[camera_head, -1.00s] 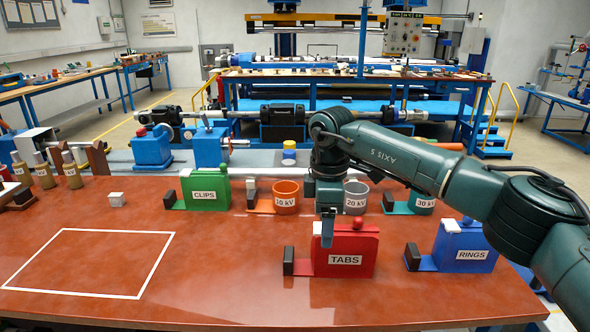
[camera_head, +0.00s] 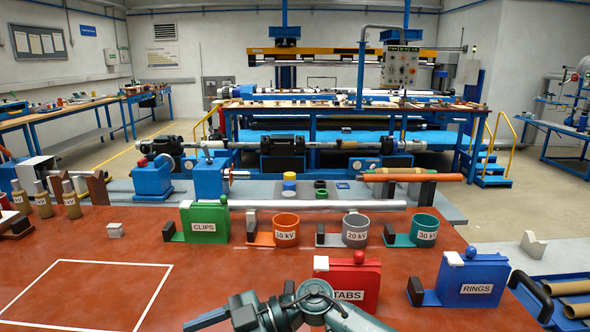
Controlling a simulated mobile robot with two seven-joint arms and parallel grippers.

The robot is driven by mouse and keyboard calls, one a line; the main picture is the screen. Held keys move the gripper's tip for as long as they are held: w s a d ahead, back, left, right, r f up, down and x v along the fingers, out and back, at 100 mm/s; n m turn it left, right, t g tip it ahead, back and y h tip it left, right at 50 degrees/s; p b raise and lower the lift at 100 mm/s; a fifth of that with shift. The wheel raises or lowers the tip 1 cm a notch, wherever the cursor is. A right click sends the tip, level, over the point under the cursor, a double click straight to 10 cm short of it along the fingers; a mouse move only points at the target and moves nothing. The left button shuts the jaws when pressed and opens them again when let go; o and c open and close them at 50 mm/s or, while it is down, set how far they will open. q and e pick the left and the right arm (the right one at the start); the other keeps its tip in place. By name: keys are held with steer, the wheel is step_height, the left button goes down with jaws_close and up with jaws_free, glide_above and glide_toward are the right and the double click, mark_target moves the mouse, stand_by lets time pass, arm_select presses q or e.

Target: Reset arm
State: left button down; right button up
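My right arm enters at the bottom centre, folded low over the front of the red table (camera_head: 215,270). Its gripper (camera_head: 205,319) points left near the lower edge. Only a blue-grey finger part shows, so I cannot tell whether it is open or shut. No held object shows. The arm partly covers the red TABS holder (camera_head: 362,283). My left arm and gripper are not in view.
A green CLIPS holder (camera_head: 204,224), an orange 10 kV cup (camera_head: 286,228), a grey 20 kV cup (camera_head: 356,229) and a green 30 kV cup (camera_head: 424,230) stand behind. A blue RINGS holder (camera_head: 470,281) stands right. The white-outlined area (camera_head: 158,265) is empty.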

steer(key=w+d+f+m+t+y, duration=0.25)
steer(key=d+m+t, duration=0.65)
steer(key=m+t, duration=0.8)
steer(key=s+d+f+m+t+h, duration=0.3)
steer(key=s+d+f+m+h, duration=0.15)
steer(key=d+f+h, duration=0.7)
steer(key=s+d+f+g+h, duration=0.2)
steer(key=s+d+f+g, duration=0.2)
steer(key=s+d+f, duration=0.4)
steer(key=s+f, duration=0.1)
steer(key=s, duration=0.1)
steer(key=shift+s+d+g+h, duration=0.25)
steer(key=shift+s+g+h, duration=0.05)
steer(key=shift+n, duration=0.35)
steer(key=shift+c, duration=0.2)
